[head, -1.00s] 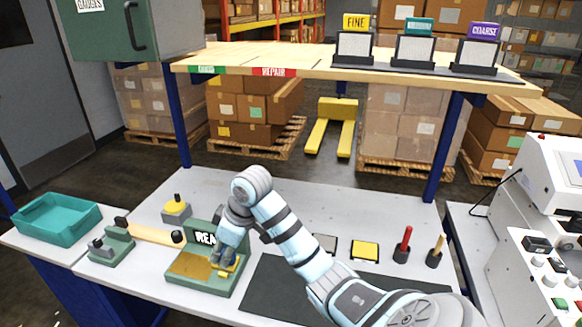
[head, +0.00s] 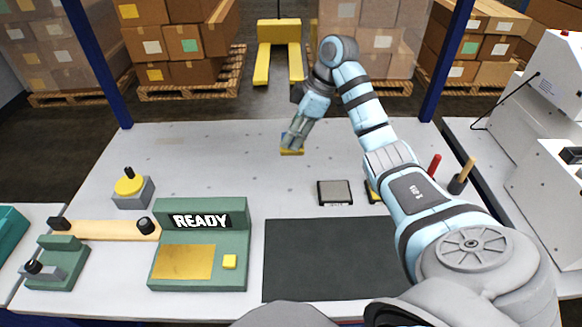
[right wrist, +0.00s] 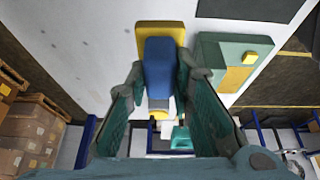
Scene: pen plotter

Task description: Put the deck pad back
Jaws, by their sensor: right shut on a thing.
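My right gripper (head: 294,139) is shut on a yellow pad (head: 291,152) with a blue grip, which I take to be the deck pad. In the right wrist view the blue grip (right wrist: 160,62) is between the two fingers, with the yellow pad (right wrist: 158,29) beyond it. In the head view the pad hangs over the back middle of the white table; its height is hard to tell. The green READY machine (head: 241,262), with a gold plate (head: 184,262) and yellow button (head: 229,261), is at the front left. My left gripper is not in view.
A grey square in a dark frame (head: 334,192) lies right of centre. A yellow-topped square (head: 373,191) beside it is partly hidden by my arm. A dark mat (head: 325,262) lies in front. The back of the table (head: 210,150) is clear.

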